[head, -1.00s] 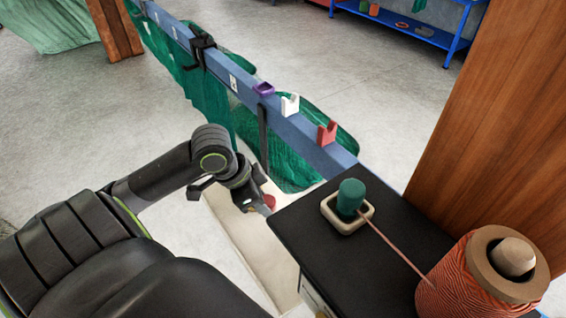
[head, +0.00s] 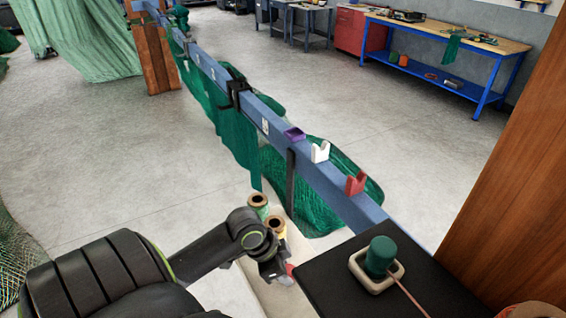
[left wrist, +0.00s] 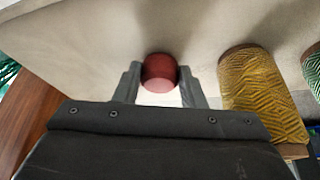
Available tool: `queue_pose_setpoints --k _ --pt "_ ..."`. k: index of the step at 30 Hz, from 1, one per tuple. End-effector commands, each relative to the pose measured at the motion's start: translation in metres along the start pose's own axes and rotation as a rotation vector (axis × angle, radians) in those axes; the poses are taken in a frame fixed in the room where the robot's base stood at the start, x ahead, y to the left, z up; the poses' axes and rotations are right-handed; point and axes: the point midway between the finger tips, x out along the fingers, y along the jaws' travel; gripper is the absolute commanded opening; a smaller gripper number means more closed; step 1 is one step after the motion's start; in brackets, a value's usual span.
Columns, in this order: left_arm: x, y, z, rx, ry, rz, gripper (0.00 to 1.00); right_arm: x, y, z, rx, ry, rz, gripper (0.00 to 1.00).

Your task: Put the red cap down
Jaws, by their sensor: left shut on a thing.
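The red cap (left wrist: 160,73) sits between the two fingers of my left gripper (left wrist: 159,84) in the left wrist view, and the fingers are shut on it. Below it is a pale beige surface (left wrist: 90,45); I cannot tell whether the cap touches it. In the head view my left gripper (head: 284,273) is low, just left of the black table, with a bit of the red cap (head: 291,269) showing at its tip. My right gripper is not in view.
A yellow twine spool (left wrist: 262,80) stands close to the right of the gripper in the wrist view. The black tabletop (head: 420,270) holds a green spool (head: 380,256) in a pale holder. A blue beam (head: 330,185) with coloured hooks and green net runs behind.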

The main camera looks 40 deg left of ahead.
Motion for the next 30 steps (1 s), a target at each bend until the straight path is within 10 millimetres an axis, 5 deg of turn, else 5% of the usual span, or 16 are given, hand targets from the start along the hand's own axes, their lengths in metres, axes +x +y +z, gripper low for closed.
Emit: queue_pose_setpoints --k 7,8,12,24,30 --pt "0.003 0.0 0.001 -0.001 0.0 0.0 0.15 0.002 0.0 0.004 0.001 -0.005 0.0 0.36" --pt "0.003 0.0 0.001 0.0 0.0 0.0 0.39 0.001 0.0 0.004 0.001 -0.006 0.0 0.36" --pt "0.002 0.0 0.001 0.0 0.0 0.0 0.58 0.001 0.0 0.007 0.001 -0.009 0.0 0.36" --pt "-0.004 -0.001 0.0 0.002 -0.001 -0.001 0.59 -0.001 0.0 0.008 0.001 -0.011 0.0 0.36" --pt "-0.025 -0.001 0.001 0.006 -0.003 -0.004 0.59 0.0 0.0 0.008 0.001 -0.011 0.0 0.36"
